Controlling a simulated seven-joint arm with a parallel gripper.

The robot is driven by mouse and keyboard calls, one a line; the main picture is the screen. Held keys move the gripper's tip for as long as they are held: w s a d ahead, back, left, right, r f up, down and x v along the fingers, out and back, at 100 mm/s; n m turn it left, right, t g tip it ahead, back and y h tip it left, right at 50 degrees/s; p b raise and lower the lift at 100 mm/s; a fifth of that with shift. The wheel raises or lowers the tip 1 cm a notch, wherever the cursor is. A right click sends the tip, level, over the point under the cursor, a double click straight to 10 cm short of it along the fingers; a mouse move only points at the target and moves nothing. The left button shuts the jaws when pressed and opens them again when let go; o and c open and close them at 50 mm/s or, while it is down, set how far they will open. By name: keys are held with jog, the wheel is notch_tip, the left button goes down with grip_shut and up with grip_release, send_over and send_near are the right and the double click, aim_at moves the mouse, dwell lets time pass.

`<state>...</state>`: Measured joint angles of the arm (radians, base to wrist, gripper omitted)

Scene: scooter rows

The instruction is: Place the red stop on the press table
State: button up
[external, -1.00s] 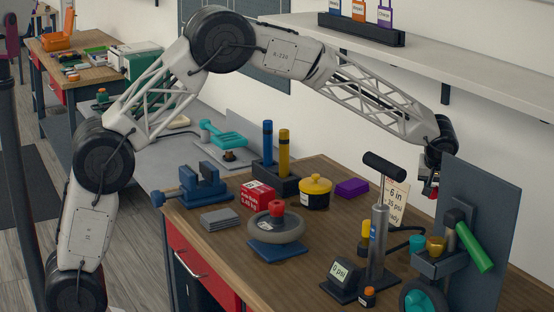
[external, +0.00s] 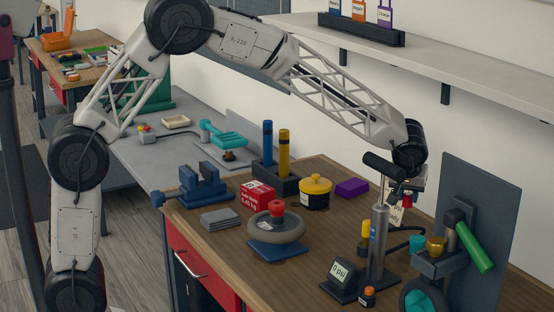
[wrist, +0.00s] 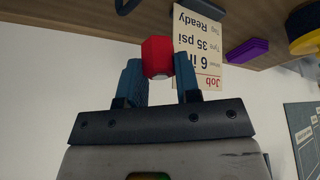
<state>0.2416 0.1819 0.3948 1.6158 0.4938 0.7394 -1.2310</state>
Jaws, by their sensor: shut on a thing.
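The red stop (wrist: 157,57) is a small red block with faceted sides, held between the blue fingertips of my gripper (wrist: 159,70) in the wrist view. In the external view my gripper (external: 408,188) is in the air behind the pump handle, and the red stop shows as a small red patch (external: 407,199) below it. A teal press-like tool (external: 223,136) stands on the grey bench (external: 170,158) at the back left, far from my gripper. I cannot tell for certain which surface is the press table.
The upright pump (external: 379,240) stands close in front of my gripper, with a job card (external: 395,216) behind it. A grey panel (external: 477,185) rises to the right. A blue vise (external: 203,185), tyre wheel (external: 277,229) and yellow pot (external: 316,193) occupy the wooden bench.

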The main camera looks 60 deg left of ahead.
jog(key=shift+s+a+r+m+h, duration=0.2)
jog(key=shift+a+r+m+h, duration=0.1)
jog(key=shift+a+r+m, duration=0.3)
jog(key=a+r+m+t+h, duration=0.1)
jog(key=a+r+m+h, duration=0.1)
jog(key=a+r+m, duration=0.2)
jog(key=shift+a+r+m, duration=0.35)
jog(key=shift+a+m, duration=0.85)
jog(key=shift+a, duration=0.3)
